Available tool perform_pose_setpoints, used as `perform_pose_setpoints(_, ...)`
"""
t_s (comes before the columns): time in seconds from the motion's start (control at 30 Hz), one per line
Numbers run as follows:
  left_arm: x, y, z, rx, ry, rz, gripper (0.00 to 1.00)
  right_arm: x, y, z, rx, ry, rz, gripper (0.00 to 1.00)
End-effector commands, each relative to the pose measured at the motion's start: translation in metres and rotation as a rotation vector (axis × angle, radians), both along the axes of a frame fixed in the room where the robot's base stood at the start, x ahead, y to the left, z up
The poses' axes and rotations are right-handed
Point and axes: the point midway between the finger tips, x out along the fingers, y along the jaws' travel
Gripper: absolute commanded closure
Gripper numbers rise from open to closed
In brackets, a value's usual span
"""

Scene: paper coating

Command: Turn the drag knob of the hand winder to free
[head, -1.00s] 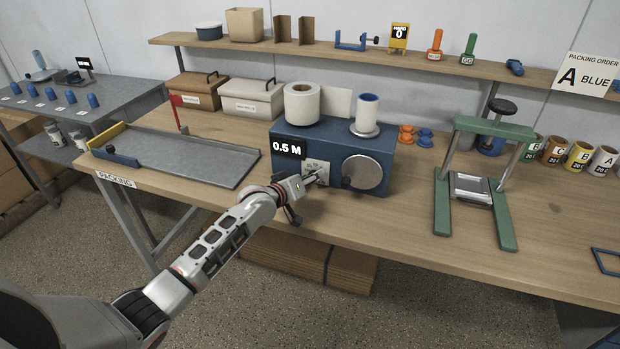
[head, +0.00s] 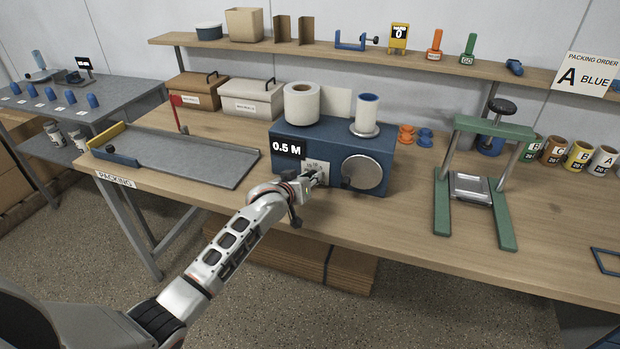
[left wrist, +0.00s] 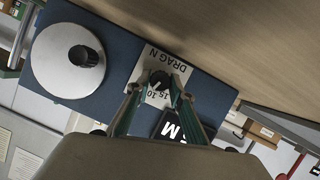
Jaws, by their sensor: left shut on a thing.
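The hand winder (head: 325,133) is a blue box on the bench with a "0.5 M" display (head: 287,148) on its front. Its white dial plate (head: 317,164) carries numbers and reads "DRAG N" in the left wrist view (left wrist: 165,65). The dark drag knob (left wrist: 159,80) sits on that plate between my fingertips. My left gripper (head: 320,178) is at the plate, and it also shows in the left wrist view (left wrist: 157,86), shut on the knob. In the head view the fingers mostly hide the knob. My right gripper is not in view.
A round silver crank disc (head: 362,174) with a dark handle sits right of the dial. A grey packing tray (head: 190,158) lies left; a green frame (head: 443,200) stands right.

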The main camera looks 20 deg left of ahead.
Motion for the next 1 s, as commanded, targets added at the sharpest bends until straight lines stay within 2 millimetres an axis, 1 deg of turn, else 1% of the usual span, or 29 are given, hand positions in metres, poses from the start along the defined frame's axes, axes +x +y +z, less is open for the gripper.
perform_pose_setpoints(0.63,0.000,-0.006,-0.001,0.615,-0.020,-0.001,1.00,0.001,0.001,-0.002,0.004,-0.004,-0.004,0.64)
perform_pose_setpoints(0.87,0.000,-0.006,-0.003,0.833,-0.028,-0.001,1.00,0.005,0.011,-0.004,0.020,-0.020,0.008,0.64)
perform_pose_setpoints(1.0,0.000,-0.007,-0.004,0.954,-0.033,0.000,1.00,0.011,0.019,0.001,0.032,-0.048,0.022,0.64)
